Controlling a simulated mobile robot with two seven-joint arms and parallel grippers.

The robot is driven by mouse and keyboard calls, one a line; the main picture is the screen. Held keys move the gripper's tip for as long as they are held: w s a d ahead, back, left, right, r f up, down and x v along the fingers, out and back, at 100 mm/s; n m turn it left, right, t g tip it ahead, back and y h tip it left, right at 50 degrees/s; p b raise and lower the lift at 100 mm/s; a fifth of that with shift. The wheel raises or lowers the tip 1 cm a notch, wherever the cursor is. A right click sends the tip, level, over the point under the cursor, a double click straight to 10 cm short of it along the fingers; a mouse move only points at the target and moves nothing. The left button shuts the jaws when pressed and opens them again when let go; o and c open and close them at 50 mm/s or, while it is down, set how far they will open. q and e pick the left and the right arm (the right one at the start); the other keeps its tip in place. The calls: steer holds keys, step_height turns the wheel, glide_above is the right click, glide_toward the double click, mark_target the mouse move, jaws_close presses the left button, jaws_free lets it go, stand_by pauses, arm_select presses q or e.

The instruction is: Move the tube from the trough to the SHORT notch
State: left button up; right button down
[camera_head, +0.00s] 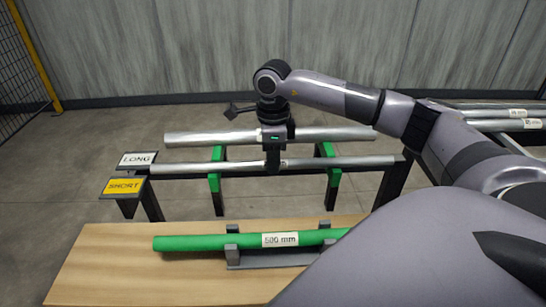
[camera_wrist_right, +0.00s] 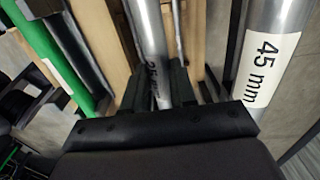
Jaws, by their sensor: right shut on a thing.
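My right gripper (camera_head: 273,163) comes down from above and is shut on the thinner silver tube (camera_head: 200,168) near its middle. In the right wrist view this tube (camera_wrist_right: 149,45) lies between the fingers and has a "25 mm" marking. It runs left to right across the green-and-dark rack (camera_head: 215,190); whether it rests on the supports or is just above them, I cannot tell. A yellow SHORT sign (camera_head: 123,187) and a white LONG sign (camera_head: 138,159) stand by its left end. My left gripper is not in view.
A thicker silver tube (camera_head: 340,133) lies behind, parallel; it is labelled "45 mm" in the right wrist view (camera_wrist_right: 285,20). A green "500 mm" tube (camera_head: 195,242) sits in a grey cradle (camera_head: 275,260) on the wooden table (camera_head: 100,265). More tubes (camera_head: 500,114) lie at right.

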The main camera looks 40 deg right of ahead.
steer(key=c, duration=0.8)
jaws_free()
steer(key=shift+r, duration=0.1)
step_height(320, 180, up, 7)
steer(key=shift+r, duration=0.1)
